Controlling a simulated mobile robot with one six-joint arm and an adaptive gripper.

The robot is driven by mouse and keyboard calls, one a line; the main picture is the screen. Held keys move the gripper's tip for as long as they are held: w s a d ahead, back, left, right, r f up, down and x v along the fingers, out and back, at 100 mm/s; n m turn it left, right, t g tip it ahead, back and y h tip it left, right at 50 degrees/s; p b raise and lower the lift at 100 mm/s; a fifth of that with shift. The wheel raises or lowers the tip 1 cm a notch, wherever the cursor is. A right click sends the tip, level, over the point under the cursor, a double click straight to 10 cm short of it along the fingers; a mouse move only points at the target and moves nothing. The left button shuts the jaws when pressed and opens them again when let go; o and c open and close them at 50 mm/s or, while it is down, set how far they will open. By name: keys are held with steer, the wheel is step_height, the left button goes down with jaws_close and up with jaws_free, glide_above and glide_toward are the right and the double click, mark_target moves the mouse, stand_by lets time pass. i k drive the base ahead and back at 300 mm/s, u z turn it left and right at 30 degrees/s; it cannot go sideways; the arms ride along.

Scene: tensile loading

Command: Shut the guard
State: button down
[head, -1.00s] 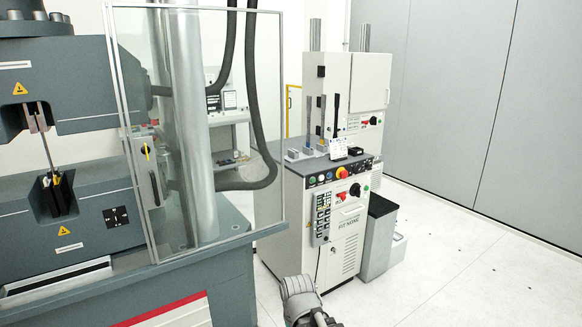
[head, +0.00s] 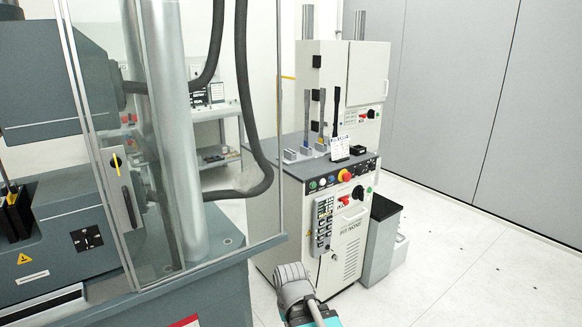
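The guard is a clear panel in a slim metal frame (head: 90,150) on the testing machine at the left. Its far upright edge (head: 281,120) stands out over the right end of the machine bed. The guard covers the steel column, not the lower grip (head: 15,212) at the left picture edge, so it stands open. A dark handle (head: 128,207) and a plate with a yellow-and-black knob (head: 115,164) show at the left part of the guard. A grey ribbed joint of my arm shows at the bottom middle, apart from the guard. My gripper is not in view.
A control cabinet (head: 345,235) with buttons and upright tools on top stands right of the machine. A grey bin (head: 382,240) stands beside it. Black hoses (head: 243,100) hang behind the guard. The pale floor (head: 470,270) at the right is clear.

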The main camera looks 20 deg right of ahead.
mark_target(121, 198)
steer(key=u, duration=0.05)
steer(key=i, duration=1)
